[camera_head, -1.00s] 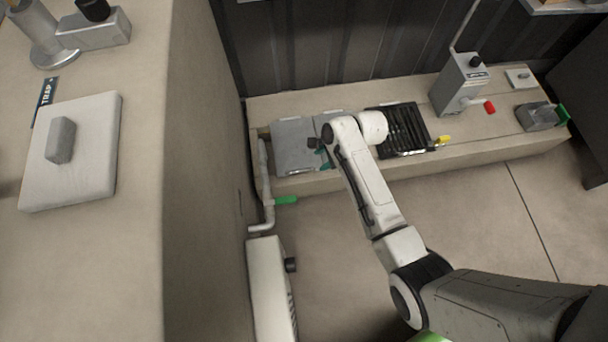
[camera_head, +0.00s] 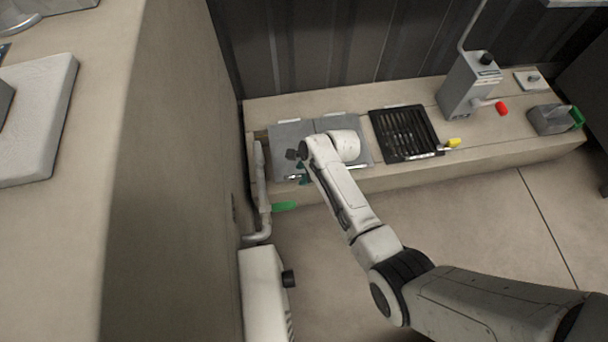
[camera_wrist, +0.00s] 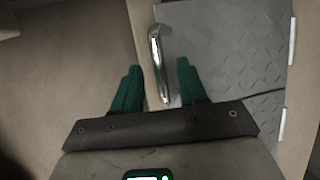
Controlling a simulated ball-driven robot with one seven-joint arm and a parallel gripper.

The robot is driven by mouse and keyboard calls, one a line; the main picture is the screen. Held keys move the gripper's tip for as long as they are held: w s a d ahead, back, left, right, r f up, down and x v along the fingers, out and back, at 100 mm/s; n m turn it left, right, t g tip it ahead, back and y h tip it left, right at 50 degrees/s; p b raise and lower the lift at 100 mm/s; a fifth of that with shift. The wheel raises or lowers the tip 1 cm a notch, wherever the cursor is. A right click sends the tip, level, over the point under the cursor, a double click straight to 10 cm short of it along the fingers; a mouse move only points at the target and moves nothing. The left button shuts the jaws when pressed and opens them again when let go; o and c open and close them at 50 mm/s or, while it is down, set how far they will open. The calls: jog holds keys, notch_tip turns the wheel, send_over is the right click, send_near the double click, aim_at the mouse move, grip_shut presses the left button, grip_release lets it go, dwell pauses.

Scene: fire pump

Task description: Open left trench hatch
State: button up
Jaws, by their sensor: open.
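The left trench hatch (camera_head: 287,135) is a grey plate lying flat and closed in the ledge. In the wrist view it is a diamond-patterned plate (camera_wrist: 228,45) with a shiny bar handle (camera_wrist: 156,50) along its front edge. My gripper (camera_head: 303,174) is at this hatch's front edge, partly hidden by my wrist. Its two green fingers (camera_wrist: 160,68) are open and empty. The handle shows between them in the wrist view; I cannot tell whether they touch it or how deep they reach.
A second grey hatch (camera_head: 362,150) adjoins on the right, then a black grate (camera_head: 405,132) with a yellow handle. A pipe with a green lever (camera_head: 284,206) stands close on the left, beside a tall beige block (camera_head: 170,150). A grey box with a red lever (camera_head: 470,85) stands farther right.

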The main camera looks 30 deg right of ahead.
jog(key=shift+f, duration=0.15)
grip_shut()
dwell(0.4)
